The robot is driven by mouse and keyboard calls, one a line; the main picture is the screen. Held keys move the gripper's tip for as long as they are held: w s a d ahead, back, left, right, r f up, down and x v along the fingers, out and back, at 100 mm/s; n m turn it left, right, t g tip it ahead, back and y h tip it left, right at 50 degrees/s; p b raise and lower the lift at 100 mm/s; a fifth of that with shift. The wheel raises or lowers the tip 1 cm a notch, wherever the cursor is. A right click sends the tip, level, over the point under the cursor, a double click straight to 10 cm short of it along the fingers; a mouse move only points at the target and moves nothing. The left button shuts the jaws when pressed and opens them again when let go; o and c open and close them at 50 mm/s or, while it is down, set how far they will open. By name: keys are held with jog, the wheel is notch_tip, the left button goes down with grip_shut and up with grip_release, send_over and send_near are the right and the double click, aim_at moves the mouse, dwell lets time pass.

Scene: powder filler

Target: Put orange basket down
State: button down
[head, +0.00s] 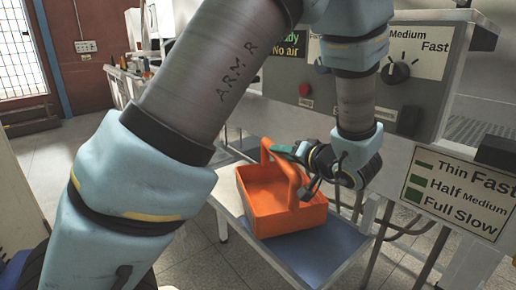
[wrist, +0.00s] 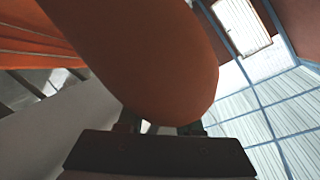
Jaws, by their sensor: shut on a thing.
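The orange basket (head: 262,215) is an open box with an arched handle, seen in the head view over a small blue-topped table. My gripper (head: 296,158) is at its handle, coming from the right, and is shut on it. In the wrist view the orange handle (wrist: 160,50) fills the upper middle, right in front of my gripper (wrist: 160,128). The basket looks about level. I cannot tell whether its bottom touches the table top.
The blue table top (head: 325,250) is bare at the front and right of the basket. Behind stands a grey machine panel with a dark knob (head: 397,71) and a red button (head: 305,89). A sign (head: 455,192) is at the right. Floor is open at left.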

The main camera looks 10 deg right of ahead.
jog(key=p+x, duration=0.6)
jog(key=x, duration=0.5)
jog(key=shift+w+f, duration=0.15)
jog(key=shift+w, duration=0.1)
jog(key=shift+f+b, duration=0.2)
jog(key=shift+b, duration=0.15)
jog(key=c, duration=0.6)
grip_release()
jog(key=shift+a, duration=0.1)
jog(key=shift+r, duration=0.1)
